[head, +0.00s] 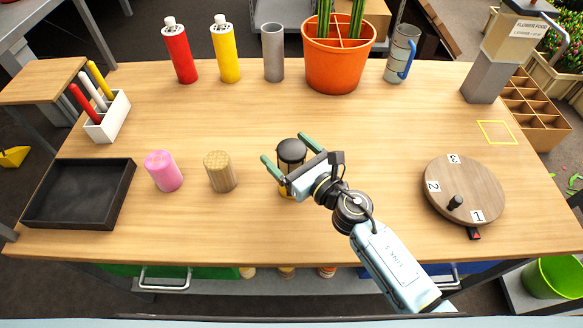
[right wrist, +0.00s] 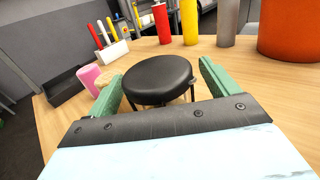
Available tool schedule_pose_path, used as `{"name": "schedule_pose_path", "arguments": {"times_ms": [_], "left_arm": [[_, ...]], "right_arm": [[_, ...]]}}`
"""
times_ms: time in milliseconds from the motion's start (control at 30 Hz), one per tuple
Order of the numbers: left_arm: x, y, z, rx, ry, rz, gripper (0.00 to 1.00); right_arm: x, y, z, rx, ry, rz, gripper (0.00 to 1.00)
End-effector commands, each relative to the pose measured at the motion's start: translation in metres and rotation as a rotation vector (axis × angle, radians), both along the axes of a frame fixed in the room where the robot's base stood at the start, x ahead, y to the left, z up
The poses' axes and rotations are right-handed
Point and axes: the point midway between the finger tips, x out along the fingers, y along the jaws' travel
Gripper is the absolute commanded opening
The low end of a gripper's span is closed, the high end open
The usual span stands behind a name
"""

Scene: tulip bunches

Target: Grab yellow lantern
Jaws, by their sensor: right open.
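The lantern (head: 291,151) stands upright near the front middle of the table, with a round black cap, dark posts and a bit of yellow low down. Its cap fills the middle of the right wrist view (right wrist: 158,80). My right gripper (head: 284,147) is open, with one green finger on each side of the lantern. In the right wrist view the fingers (right wrist: 158,82) flank the cap, and I cannot tell whether they touch it. My gripper hides much of the lantern's lower part. My left gripper is not in view.
A woven tan cylinder (head: 220,172) and a pink cylinder (head: 163,171) stand left of the lantern, beside a black tray (head: 78,222). A numbered turntable (head: 464,190) is at right. Bottles, a grey cylinder (head: 273,67) and an orange pot (head: 336,68) line the back. The middle is clear.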

Motion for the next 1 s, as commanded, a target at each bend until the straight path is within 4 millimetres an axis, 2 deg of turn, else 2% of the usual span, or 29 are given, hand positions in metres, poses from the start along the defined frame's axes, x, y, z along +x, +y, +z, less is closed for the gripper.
{"name": "schedule_pose_path", "arguments": {"times_ms": [100,333,867,900,1000], "left_arm": [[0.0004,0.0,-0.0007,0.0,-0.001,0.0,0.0],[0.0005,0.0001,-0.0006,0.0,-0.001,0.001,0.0],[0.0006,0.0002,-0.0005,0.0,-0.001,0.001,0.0],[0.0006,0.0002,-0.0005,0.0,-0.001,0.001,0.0],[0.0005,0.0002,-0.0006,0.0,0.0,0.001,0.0]], "right_arm": [[0.0071,0.0057,-0.0005,0.0,0.001,0.0,0.87],[0.0075,0.006,-0.0004,0.0,0.001,0.0,0.87],[0.0072,0.0057,-0.0006,0.0,0.001,0.0,0.17],[0.0075,0.0058,0.0005,0.001,0.0,0.0,0.14],[0.0075,0.0058,0.0005,0.001,0.0,0.0,0.14]]}}
